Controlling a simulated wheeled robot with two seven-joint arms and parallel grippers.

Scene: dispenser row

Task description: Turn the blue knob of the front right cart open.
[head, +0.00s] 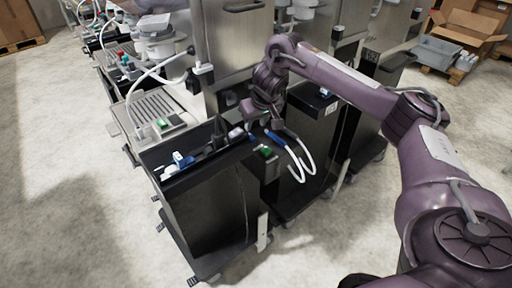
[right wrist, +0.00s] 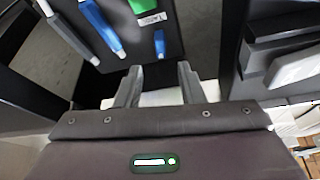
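My right arm reaches in from the right in the head view, and its gripper (head: 262,118) is low over the black front carts. In the right wrist view its two grey fingers (right wrist: 158,84) stand apart, with a pale surface behind the gap and nothing clearly held. A dark front cart (head: 302,155) stands below and right of the gripper. Blue-ended white tubes (head: 275,137) and a green label (head: 265,152) are just below it. Blue parts (right wrist: 159,43) show ahead of the fingers on a dark panel. I cannot tell which blue part is the knob. My left gripper is not in view.
Another black cart (head: 205,205) stands at front left, with a blue-and-white part (head: 181,160) on top. Steel dispensers (head: 232,45) rise behind. Open floor (head: 90,220) lies at left; cardboard boxes (head: 468,30) and a grey crate (head: 437,52) are at the back right.

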